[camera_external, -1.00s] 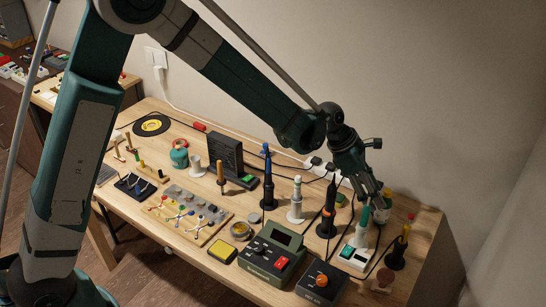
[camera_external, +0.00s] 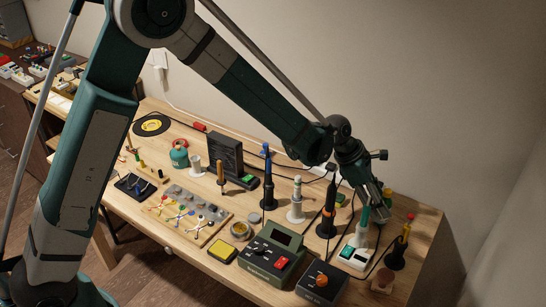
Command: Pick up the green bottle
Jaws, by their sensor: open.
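A squat teal-green bottle-like container (camera_external: 179,158) with a red ring on top stands at the back left of the workbench. A slim green-handled item (camera_external: 364,220) stands upright in a white holder (camera_external: 358,243) at the right. My gripper (camera_external: 376,211) is open and points down right above and beside that slim item. I cannot tell whether they touch. My gripper is far from the teal container. The fingers partly hide what stands behind them, including a pale object. No other clear green bottle shows.
Soldering irons in stands (camera_external: 327,223) and a white-handled tool (camera_external: 296,203) stand left of my gripper. A dark stand with a red-tipped tool (camera_external: 397,253) is close on its right. Green and black control boxes (camera_external: 270,255) are in front. Black cables cross the bench.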

